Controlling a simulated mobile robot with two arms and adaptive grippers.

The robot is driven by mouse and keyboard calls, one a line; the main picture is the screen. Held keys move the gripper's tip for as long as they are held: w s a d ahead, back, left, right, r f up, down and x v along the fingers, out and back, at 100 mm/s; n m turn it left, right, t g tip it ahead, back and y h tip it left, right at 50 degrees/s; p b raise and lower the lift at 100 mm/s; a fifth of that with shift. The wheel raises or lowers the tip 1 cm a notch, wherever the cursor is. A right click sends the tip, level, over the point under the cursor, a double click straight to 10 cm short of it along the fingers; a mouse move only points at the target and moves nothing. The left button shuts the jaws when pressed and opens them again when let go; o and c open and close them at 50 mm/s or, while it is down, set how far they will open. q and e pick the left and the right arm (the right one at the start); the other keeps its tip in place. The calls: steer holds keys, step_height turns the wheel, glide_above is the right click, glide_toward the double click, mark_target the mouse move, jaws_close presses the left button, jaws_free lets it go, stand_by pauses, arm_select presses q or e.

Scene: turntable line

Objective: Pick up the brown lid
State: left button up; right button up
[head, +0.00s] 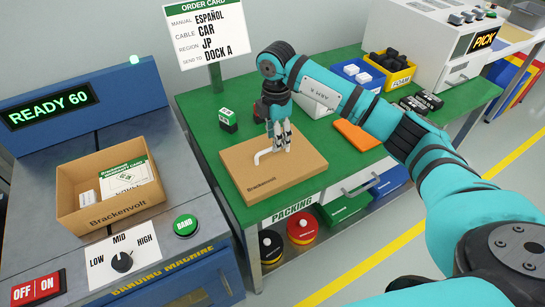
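The brown lid (262,186) lies flat on the green packing table, with Brackenvolt printed on its front edge. A white bent handle (261,155) stands on its top, partly hidden by my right gripper. My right gripper (280,147) points down over the middle of the lid, with its fingertips at the handle. I cannot tell whether the fingers are closed on it. The open brown box (93,212) stands on the banding machine at the left, holding a white and green card and a small white item. My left gripper is not in view.
The order card (206,32) stands behind the lid. A small green and white box (228,119), an orange item (357,135), a blue bin (359,75) and a yellow bin (390,70) are on the green table (198,110). A green BAND button (185,224) is beside the open box.

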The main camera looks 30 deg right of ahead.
mark_target(273, 155)
steer(key=f, duration=0.4)
steer(key=shift+w+a+f+p, duration=0.1)
steer(key=shift+w+a+p, duration=0.1)
steer(key=shift+a+p, duration=0.15)
steer(key=shift+f, duration=0.6)
jaws_close()
